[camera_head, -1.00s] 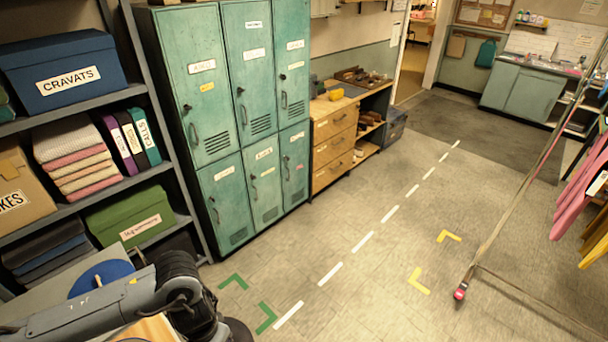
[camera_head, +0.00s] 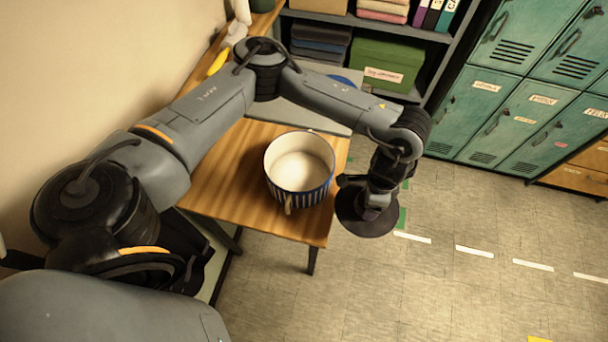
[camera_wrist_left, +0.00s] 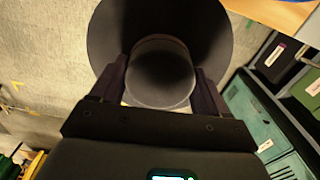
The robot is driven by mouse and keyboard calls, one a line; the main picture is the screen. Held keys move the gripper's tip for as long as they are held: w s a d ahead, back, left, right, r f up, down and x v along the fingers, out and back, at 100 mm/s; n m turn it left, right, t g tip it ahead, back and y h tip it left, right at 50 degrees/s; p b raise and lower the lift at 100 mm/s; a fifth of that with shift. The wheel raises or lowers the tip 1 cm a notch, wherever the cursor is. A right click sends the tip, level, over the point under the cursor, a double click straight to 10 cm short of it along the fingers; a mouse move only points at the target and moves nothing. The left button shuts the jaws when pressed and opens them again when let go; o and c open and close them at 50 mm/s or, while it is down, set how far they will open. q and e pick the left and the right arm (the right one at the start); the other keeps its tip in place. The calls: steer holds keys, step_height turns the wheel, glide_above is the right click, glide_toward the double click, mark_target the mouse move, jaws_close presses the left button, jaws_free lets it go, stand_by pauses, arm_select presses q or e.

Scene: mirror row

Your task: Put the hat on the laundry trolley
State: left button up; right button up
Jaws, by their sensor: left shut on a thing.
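The hat (camera_head: 358,222) is dark, with a round brim. My left gripper (camera_head: 374,198) is shut on it and holds it past the right edge of the wooden table, over the floor. In the left wrist view the hat's crown (camera_wrist_left: 160,78) is between the two fingers of my left gripper (camera_wrist_left: 161,72), with the wide brim beyond. Part of the hat is hidden by the gripper in the head view. I cannot make out the laundry trolley in the current views. My right gripper is not in view.
A striped blue-and-white pot (camera_head: 300,170) stands on the wooden table (camera_head: 225,180). Behind are a shelf with a green box (camera_head: 388,60) and teal lockers (camera_head: 520,110). The tiled floor (camera_head: 450,290) with white dashes is clear to the right.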

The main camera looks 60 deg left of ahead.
mark_target(358, 192)
arm_select(q)
steer(key=shift+w+a+r+m, duration=0.1)
steer(key=shift+a+r+m, duration=0.1)
steer(key=shift+m, duration=0.4)
steer(key=shift+w+a+r+m, duration=0.1)
steer(key=shift+r+m, duration=0.05)
steer(key=shift+m, duration=0.45)
steer(key=a+m, duration=0.2)
steer(key=m, duration=0.1)
steer(key=a+m, duration=0.2)
steer(key=shift+s+r, duration=0.2)
steer(key=shift+r, duration=0.15)
steer(key=s+a+m, duration=0.1)
steer(key=s+a, duration=0.2)
steer(key=a, duration=0.7)
steer(key=s+a+m, duration=0.1)
steer(key=s+a, duration=0.3)
steer(key=a, duration=0.5)
steer(key=shift+s+a+f+m+b, duration=0.25)
steer(key=shift+a+m+b, duration=0.05)
steer(key=shift+a+m, duration=0.1)
steer(key=shift+f, duration=0.1)
